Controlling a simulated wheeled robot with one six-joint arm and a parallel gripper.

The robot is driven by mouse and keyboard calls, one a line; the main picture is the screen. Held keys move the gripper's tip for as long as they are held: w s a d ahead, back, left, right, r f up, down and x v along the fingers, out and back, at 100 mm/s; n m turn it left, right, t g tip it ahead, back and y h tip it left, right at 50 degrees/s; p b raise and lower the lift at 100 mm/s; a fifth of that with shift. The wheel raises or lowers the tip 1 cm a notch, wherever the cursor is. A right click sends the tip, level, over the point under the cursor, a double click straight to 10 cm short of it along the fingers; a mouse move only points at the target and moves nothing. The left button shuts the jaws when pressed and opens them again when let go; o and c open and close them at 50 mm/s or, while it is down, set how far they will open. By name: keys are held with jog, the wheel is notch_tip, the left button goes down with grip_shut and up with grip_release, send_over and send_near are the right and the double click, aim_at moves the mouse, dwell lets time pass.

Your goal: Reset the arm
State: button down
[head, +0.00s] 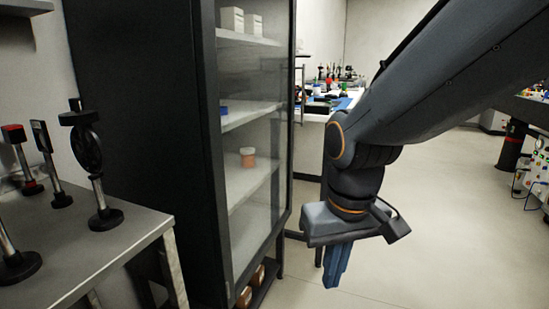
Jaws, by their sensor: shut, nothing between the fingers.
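My arm reaches in from the upper right of the head view and bends down at an orange-ringed joint. My gripper (334,272) hangs at its end, with blue fingers pointing down. The fingers are together and hold nothing. The gripper is over open floor, to the right of a glass-fronted cabinet (205,150), and looks apart from it.
The dark cabinet holds white boxes (232,19) and an orange-brown jar (248,157) on its shelves. A grey bench (85,245) with post-mounted optics (90,150) stands at left. A cluttered white bench (312,117) is behind. Equipment (540,165) stands at far right. The floor (450,220) between is clear.

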jog(key=s+f+g, duration=0.1)
jog(key=s+g, duration=0.1)
jog(key=s, duration=0.4)
jog(key=d+r+m+p, duration=0.2)
jog(key=d+r+p, duration=0.7)
jog(key=p, duration=0.9)
jog(key=shift+w+r+m+t+h+p, duration=0.2)
jog(key=shift+r+m+t+h+p, duration=0.15)
jog(key=shift+r, duration=0.3)
jog(key=shift+w+d, duration=0.15)
